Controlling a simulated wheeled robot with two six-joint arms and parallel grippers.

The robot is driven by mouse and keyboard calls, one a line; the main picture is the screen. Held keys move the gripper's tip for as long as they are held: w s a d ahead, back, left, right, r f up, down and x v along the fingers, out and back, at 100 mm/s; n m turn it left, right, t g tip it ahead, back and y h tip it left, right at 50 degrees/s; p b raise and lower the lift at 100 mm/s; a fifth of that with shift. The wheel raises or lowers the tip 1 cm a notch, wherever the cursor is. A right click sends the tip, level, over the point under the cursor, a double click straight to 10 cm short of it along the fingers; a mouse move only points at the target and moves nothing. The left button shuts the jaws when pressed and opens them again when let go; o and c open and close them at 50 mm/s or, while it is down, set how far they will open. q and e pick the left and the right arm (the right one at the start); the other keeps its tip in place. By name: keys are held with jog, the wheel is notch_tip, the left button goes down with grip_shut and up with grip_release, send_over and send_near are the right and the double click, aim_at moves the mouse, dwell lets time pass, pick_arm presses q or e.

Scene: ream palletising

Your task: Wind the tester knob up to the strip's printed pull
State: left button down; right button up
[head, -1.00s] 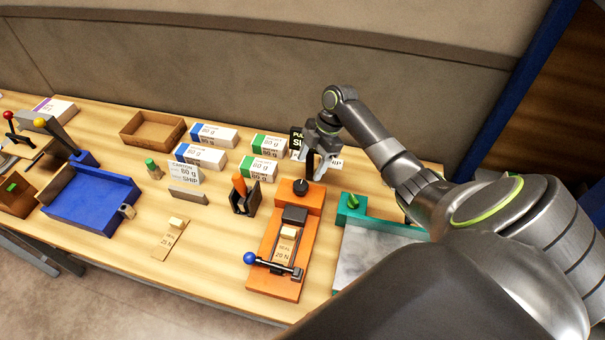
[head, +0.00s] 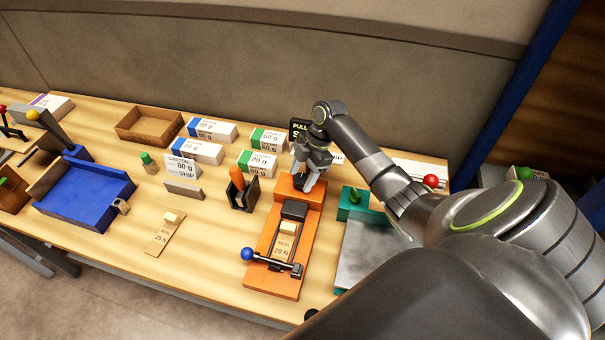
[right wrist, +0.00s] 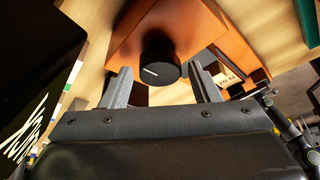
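The orange tester (head: 268,277) stands at the front right of the table. A strip (head: 283,246) printed 20 N lies in it, under a bar with a blue ball end (head: 247,254). The black knob (right wrist: 160,58) with a white pointer line is on the tester's rear block; in the head view my gripper hides it. My right gripper (head: 308,184) is right over the rear block. In the right wrist view, its two fingers (right wrist: 160,72) are spread, one each side of the knob, with gaps visible. My left gripper is not in view.
A loose strip (head: 163,239) marked 25 N lies left of the tester. A black holder with an orange-handled tool (head: 238,188) stands close left, a teal fixture (head: 350,207) close right. White cartons (head: 257,163) and a black sign (head: 298,128) stand behind.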

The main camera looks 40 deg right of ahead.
jog(key=c, duration=0.7)
